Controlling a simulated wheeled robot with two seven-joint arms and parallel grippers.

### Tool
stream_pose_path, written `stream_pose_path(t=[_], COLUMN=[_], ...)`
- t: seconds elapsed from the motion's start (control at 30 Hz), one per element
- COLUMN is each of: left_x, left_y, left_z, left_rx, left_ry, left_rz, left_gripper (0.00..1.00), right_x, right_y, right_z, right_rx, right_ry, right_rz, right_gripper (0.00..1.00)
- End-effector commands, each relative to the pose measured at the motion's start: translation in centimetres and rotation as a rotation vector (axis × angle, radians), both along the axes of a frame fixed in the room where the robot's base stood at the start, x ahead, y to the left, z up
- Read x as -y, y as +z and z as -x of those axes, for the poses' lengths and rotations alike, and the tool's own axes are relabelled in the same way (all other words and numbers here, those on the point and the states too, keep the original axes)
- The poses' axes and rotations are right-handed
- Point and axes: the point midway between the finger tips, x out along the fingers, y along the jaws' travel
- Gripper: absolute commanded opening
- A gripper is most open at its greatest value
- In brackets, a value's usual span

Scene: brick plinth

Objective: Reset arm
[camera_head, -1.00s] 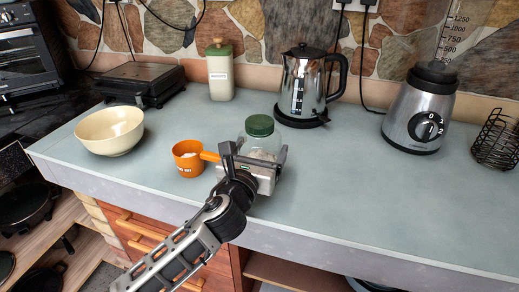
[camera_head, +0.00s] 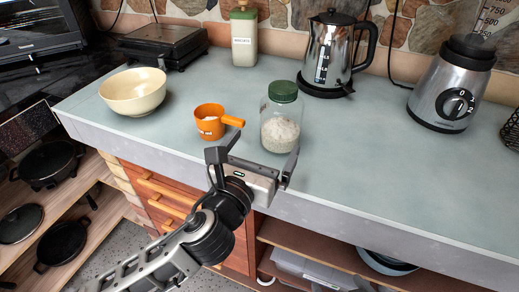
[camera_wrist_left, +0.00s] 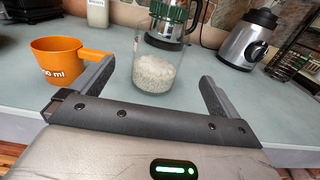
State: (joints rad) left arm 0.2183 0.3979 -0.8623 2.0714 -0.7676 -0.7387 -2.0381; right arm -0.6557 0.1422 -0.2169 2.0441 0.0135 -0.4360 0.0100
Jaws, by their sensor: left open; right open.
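My left gripper (camera_head: 254,166) is open and empty at the counter's front edge, just in front of a glass jar (camera_head: 281,130) with a green lid and white grains inside. In the left wrist view the jar (camera_wrist_left: 154,72) stands beyond and between the spread fingers (camera_wrist_left: 155,88), apart from them. The cup also shows at the left of the left wrist view (camera_wrist_left: 58,62). My right gripper is not in view.
A cream bowl (camera_head: 133,92) is on the left of the counter (camera_head: 380,160). A black grill (camera_head: 165,46), a green-lidded canister (camera_head: 243,37), a kettle (camera_head: 327,55) and a blender (camera_head: 450,90) stand behind. The counter's right front is clear. Open shelves (camera_head: 75,215) hold pans below.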

Motion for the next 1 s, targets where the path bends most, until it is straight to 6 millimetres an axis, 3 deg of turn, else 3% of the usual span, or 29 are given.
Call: stream_pose_path(t=[0.17,0.73,0.87,1.0], left_x=[-0.3,-0.6,-2.6,-6.7], left_y=[0.0,-0.2,-1.6,-5.2], left_z=[0.8,0.9,1.3,3.2], left_rx=[0.000,-0.028,-0.191,-0.476], left_ry=[0.001,0.016,0.113,0.352], left_rz=[-0.001,0.042,0.303,0.819], left_gripper=[1.00,1.00,1.00,1.00], right_x=[0.0,0.2,0.2,0.2], right_y=[-0.1,-0.2,-0.2,-0.2], right_z=[0.0,0.5,0.5,0.5], right_rx=[-0.003,-0.009,-0.009,-0.009], right_ry=[0.001,0.007,0.007,0.007], right_rz=[0.002,0.009,0.009,0.009], right_gripper=[0.77,0.77,0.77,0.77])
